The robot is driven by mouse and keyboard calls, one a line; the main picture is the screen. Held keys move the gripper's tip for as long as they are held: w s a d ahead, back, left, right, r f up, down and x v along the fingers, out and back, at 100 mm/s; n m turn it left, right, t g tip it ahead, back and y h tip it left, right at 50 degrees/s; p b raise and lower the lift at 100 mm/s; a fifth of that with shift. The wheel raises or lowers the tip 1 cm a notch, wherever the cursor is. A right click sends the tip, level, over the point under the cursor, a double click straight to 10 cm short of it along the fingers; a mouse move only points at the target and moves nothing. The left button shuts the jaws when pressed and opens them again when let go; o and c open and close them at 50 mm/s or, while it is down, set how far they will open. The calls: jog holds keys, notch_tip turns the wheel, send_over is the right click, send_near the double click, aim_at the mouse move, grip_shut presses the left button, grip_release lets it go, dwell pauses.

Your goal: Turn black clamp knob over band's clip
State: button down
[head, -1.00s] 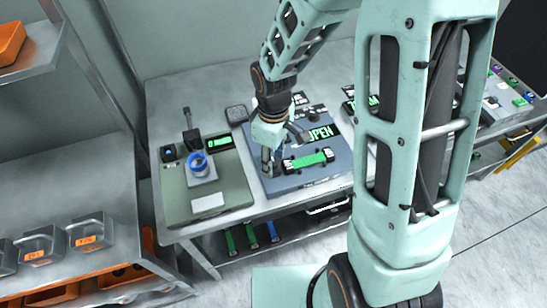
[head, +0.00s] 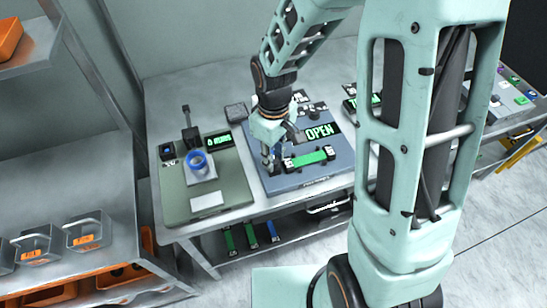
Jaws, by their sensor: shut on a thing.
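My gripper (head: 270,160) points down at the left part of the blue-grey station (head: 290,185) on the metal bench. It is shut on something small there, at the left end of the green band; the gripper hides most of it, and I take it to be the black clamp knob. The green band (head: 309,157) lies across the station with a pale end piece at its right. The clip under my gripper is too small and covered to make out. A display (head: 319,131) behind the band reads OPEN in green.
Left of the station stands a green-grey plate (head: 231,195) with a blue ring (head: 197,162) and a small display (head: 218,140). A lower shelf holds green and blue strips (head: 251,237). Clear-walled bins (head: 88,232) stand on the left shelf. My own arm covers the right middle.

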jog(key=m+b, duration=0.1)
jog(key=m, duration=0.2)
jog(key=shift+f+m+b, duration=0.1)
jog(key=shift+m+b, duration=0.2)
jog(key=shift+b, duration=0.05)
jog(key=m+b, duration=0.1)
jog(key=m, duration=0.3)
jog(key=shift+m+b, duration=0.3)
jog(key=m, duration=0.3)
jog(key=shift+m+b, duration=0.3)
jog(key=shift+b, duration=0.05)
jog(key=shift+m, duration=1.9)
jog(key=shift+w, duration=0.1)
jog(key=c, duration=1.7)
grip_release()
jog(key=shift+o, duration=0.2)
notch_tip(320, 180, up, 12)
